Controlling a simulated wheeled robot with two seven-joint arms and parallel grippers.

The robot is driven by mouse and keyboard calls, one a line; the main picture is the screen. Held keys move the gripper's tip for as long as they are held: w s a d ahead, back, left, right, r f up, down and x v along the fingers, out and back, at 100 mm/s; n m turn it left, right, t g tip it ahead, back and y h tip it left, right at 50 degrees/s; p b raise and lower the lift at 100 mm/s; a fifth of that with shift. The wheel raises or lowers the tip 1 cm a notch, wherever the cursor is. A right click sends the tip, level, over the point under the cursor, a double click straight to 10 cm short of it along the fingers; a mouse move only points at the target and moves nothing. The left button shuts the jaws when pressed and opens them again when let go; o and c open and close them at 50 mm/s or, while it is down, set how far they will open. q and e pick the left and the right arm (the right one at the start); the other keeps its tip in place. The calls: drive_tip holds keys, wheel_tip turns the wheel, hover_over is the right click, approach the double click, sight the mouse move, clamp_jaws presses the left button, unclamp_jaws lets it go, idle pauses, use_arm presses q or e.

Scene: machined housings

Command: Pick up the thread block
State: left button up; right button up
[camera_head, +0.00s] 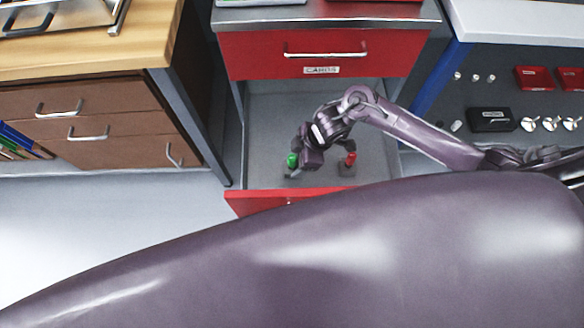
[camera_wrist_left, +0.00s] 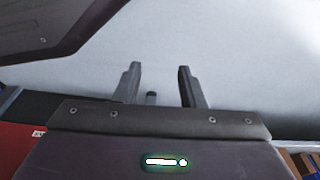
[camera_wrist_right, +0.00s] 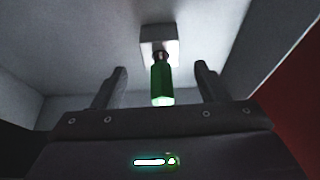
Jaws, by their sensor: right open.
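A green-handled piece with a grey block at its end lies in the open drawer (camera_head: 377,130). In the head view its green part (camera_head: 292,160) shows beside my right gripper (camera_head: 297,168). In the right wrist view the green part (camera_wrist_right: 162,84) lies between the two open fingers of my right gripper (camera_wrist_right: 161,72), with its grey block (camera_wrist_right: 158,38) beyond them. I cannot tell whether the fingers touch it. A red-topped piece (camera_head: 351,158) on a grey block stands to the right. I cannot tell which is the thread block. My left gripper (camera_wrist_left: 160,85) is open.
The red drawer front (camera_head: 262,201) and the drawer walls surround the pieces. A wooden bench (camera_head: 90,45) stands left. A blue-edged bench with a dark panel holding red boxes (camera_head: 533,78) and a black case (camera_head: 491,119) is right. Pale floor (camera_head: 110,225) is clear.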

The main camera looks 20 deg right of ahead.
sight(292, 166)
drive_tip(key=b+x, duration=0.1)
drive_tip(key=x, duration=0.3)
drive_tip(key=shift+f, duration=0.2)
use_arm(q)
drive_tip(key=w+r, duration=0.1)
drive_tip(key=d+r, duration=0.1)
drive_tip(key=r, duration=0.1)
drive_tip(key=shift+w+d, duration=0.1)
drive_tip(key=shift+w, duration=0.3)
use_arm(e)
drive_tip(key=shift+r, duration=0.1)
drive_tip(key=c, duration=1.4)
